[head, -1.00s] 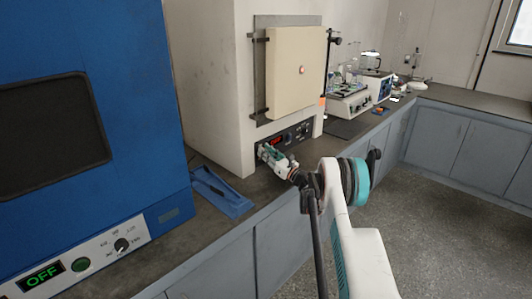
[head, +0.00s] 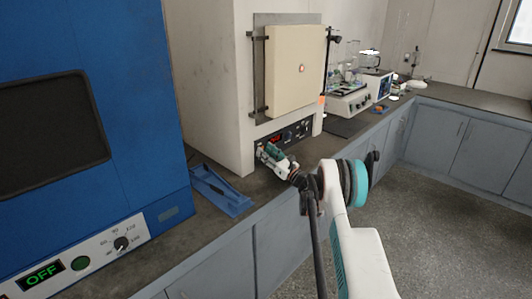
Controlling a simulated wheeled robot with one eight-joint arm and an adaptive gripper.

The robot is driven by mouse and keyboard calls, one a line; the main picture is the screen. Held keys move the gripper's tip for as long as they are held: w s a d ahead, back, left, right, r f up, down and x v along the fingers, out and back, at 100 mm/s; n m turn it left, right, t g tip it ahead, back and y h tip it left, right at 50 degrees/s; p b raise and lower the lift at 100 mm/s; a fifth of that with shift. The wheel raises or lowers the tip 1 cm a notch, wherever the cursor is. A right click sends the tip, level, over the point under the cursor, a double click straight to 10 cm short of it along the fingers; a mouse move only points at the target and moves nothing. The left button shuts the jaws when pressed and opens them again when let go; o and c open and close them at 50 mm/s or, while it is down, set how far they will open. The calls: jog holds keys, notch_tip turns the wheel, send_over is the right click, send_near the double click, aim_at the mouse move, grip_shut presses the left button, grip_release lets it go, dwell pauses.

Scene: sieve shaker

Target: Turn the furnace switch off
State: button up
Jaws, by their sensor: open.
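The furnace (head: 215,90) is the cream box with a closed door (head: 293,68) on the bench. Its dark control panel (head: 298,131) sits below the door, with a small red display and several knobs or buttons. My gripper (head: 262,152) is open at the lower left part of this panel, very close to its face. The gripper covers that corner of the panel, so the switch is hidden or too small to make out. I cannot tell whether the fingers touch it.
A blue oven (head: 140,100) with a green OFF display stands at the left. A blue tray-like holder (head: 221,191) lies on the bench (head: 165,238) between it and the furnace. Other instruments (head: 348,100) stand farther back. The floor at the right is clear.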

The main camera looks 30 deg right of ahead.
jog(key=s+d, duration=0.1)
jog(key=s, duration=0.3)
jog(key=s+d, duration=0.1)
jog(key=s, duration=0.3)
jog(key=s+d, duration=0.2)
jog(key=s, duration=0.1)
jog(key=shift+s+d, duration=0.1)
jog(key=shift+s, duration=0.3)
